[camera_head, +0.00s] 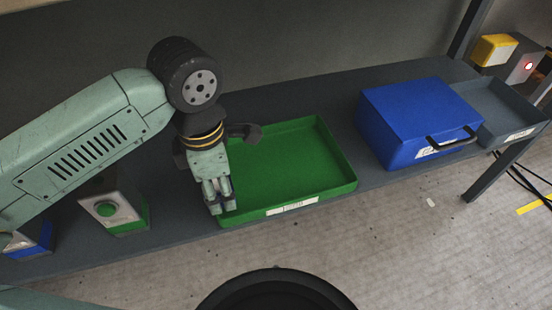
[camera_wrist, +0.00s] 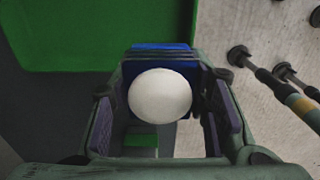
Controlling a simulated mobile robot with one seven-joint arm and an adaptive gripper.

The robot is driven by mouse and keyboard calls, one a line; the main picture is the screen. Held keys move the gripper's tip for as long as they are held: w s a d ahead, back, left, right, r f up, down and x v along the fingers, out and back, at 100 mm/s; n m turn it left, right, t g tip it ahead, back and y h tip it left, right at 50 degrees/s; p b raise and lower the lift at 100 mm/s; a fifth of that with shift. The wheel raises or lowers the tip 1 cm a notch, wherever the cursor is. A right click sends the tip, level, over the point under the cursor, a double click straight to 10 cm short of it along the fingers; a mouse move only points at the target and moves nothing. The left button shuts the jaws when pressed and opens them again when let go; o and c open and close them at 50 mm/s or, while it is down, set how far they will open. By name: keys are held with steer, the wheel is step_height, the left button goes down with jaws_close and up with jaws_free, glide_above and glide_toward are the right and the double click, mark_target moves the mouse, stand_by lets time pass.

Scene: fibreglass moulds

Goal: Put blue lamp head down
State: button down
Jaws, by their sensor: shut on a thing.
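My gripper (camera_head: 218,196) is over the near left corner of the green tray (camera_head: 335,150). In the wrist view its jaws (camera_wrist: 166,112) are shut on the blue lamp head (camera_wrist: 160,47), which shows a round white dome facing the camera and blue parts behind it. In the head view the fingers hide the lamp head. I cannot tell whether it touches anything below. The green tray also shows in the wrist view (camera_wrist: 60,35), at the upper left; its visible floor is empty.
A grey shelf (camera_head: 330,112) bears the tray, a blue case (camera_head: 415,115) with a black handle and a grey tray (camera_head: 500,108) at the right. A blue and white box (camera_head: 35,242) is further left.

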steer(key=b, duration=0.2)
glide_above(276, 169)
steer(key=shift+s+a+f, duration=0.1)
steer(key=shift+a+f, duration=0.05)
steer(key=shift+f, duration=0.5)
steer(key=shift+w+d+f, duration=0.2)
steer(key=shift+f, duration=0.05)
steer(key=shift+f+b, duration=0.55)
steer(key=shift+f, duration=0.95)
steer(key=shift+f, duration=0.1)
steer(key=shift+f+b, duration=0.4)
steer(key=shift+b, duration=0.1)
steer(key=c, duration=0.9)
jaws_free()
steer(key=shift+r, duration=0.1)
step_height(276, 169, up, 13)
steer(key=p, duration=0.4)
